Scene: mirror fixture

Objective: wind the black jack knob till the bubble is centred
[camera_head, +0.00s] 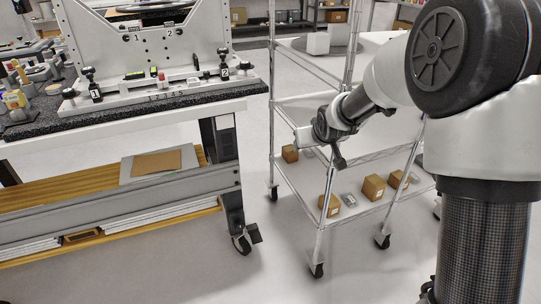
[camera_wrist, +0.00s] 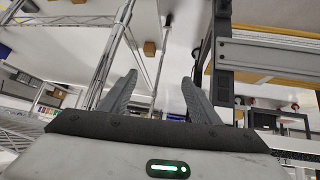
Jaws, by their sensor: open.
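The mirror fixture (camera_head: 160,95) is a pale plate and base on the speckled black bench top. I cannot tell which is the jack knob. A small yellow-green strip (camera_head: 134,75) on the base looks like the level vial; its bubble is too small to read. My gripper (camera_wrist: 160,77) is open and empty in the wrist view, well right of the fixture and apart from it. Its fingers are unclear in the head view.
A wire shelf cart (camera_head: 345,205) with several cardboard boxes stands right of the bench, beneath my arm. The bench's lower shelf (camera_head: 110,185) holds a brown sheet. Small tools and bottles (camera_head: 15,100) crowd the bench's left end. Open floor lies between bench and cart.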

